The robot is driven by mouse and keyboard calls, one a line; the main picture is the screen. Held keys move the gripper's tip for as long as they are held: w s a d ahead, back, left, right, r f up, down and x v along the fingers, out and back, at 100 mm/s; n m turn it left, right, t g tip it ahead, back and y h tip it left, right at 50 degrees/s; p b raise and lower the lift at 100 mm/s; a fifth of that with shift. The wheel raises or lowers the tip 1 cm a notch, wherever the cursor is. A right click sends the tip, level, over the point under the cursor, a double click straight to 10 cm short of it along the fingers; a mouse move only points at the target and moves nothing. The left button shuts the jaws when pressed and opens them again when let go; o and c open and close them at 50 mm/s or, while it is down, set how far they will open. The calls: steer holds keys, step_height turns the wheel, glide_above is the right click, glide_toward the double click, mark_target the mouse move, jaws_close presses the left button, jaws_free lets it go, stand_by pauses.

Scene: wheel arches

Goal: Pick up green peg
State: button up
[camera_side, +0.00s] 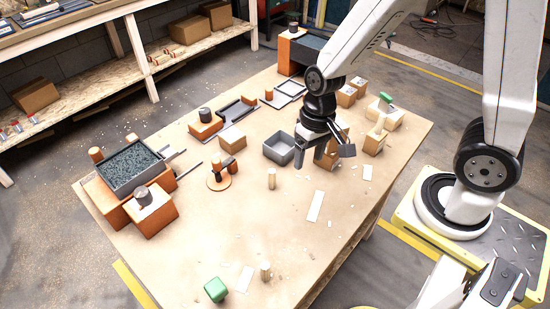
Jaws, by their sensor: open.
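A green peg-like block (216,290) stands on the table near its front edge, at the bottom of the picture. A smaller green piece (385,97) sits on a wooden block at the back right. I cannot tell from their shapes which one is the green peg. My gripper (322,158) is open, pointing down over the right-middle of the table, beside a grey tray. It is well apart from both green pieces. A wooden block is partly hidden behind its fingers.
The grey tray (268,149) is left of my gripper. Wooden blocks (374,142) crowd the right side. A gravel-filled tray (130,168) rests on orange blocks at the left. Pale pegs (271,178) stand mid-table and near the front. The front-middle table (215,235) is mostly clear.

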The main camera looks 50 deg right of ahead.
steer(key=a+f+m+g+y, duration=0.2)
steer(key=a+f+m+y, duration=0.15)
steer(key=a, duration=0.35)
steer(key=a+f+m+g+y, duration=0.2)
steer(key=a+f+g, duration=0.15)
steer(key=a, duration=0.35)
steer(key=m+t+y, duration=0.1)
steer(key=m+y, duration=0.5)
glide_toward(218, 295)
steer(key=shift+h, duration=0.25)
steer(key=f, duration=0.1)
steer(key=a+f, duration=0.1)
steer(key=f, duration=0.1)
steer(key=w+f, duration=0.1)
steer(key=f, duration=0.1)
steer(key=shift+a+f, duration=0.1)
steer(key=shift+a, duration=0.25)
steer(key=shift+x, duration=3.9)
jaws_close()
